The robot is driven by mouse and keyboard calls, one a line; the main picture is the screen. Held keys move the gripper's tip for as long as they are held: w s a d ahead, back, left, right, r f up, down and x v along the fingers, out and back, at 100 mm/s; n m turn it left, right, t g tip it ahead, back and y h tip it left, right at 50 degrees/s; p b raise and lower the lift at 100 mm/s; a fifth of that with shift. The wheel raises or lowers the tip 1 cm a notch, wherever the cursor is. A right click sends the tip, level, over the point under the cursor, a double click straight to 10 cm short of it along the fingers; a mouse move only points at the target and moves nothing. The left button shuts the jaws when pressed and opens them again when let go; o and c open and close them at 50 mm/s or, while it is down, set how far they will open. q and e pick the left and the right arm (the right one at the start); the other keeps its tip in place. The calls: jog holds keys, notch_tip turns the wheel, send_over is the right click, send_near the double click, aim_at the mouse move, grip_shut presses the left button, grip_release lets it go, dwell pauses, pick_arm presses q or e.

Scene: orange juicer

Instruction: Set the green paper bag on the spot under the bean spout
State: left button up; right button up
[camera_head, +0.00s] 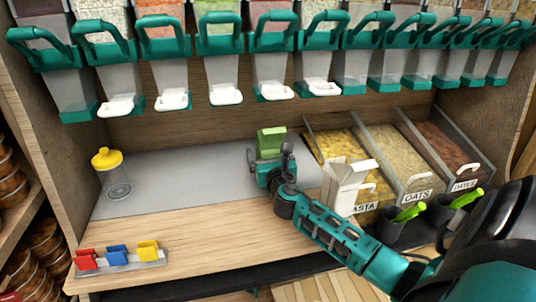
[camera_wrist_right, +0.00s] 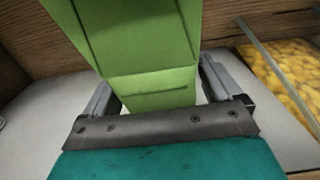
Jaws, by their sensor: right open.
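The green paper bag (camera_head: 270,140) stands on the grey counter panel (camera_head: 190,165) near the back wall, just left of the pasta bin. It also fills the upper middle of the right wrist view (camera_wrist_right: 145,50). My right gripper (camera_head: 268,168) is low at the bag's near side. In the right wrist view one open finger lies on each side of the bag, with no clear grip on it. Dispensers with spouts and white handles (camera_head: 275,92) hang above the counter. I cannot tell which one holds beans. My left gripper is not in view.
A white carton (camera_head: 345,185) stands in front of the pasta bin (camera_head: 335,148), close to my right arm. Oats (camera_head: 410,155) and dates (camera_head: 450,150) bins stand further right. A yellow-topped jar (camera_head: 112,175) and coloured clips (camera_head: 117,256) are at left. The left counter is mostly clear.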

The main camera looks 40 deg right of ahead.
jog(key=shift+r, duration=0.15)
jog(key=shift+s+a, duration=0.1)
jog(key=shift+s, duration=0.05)
jog(key=p+v, duration=0.2)
jog(key=v, duration=0.9)
jog(key=shift+s+a+r, duration=0.1)
jog(key=shift+s, duration=0.2)
jog(key=shift+s, duration=0.1)
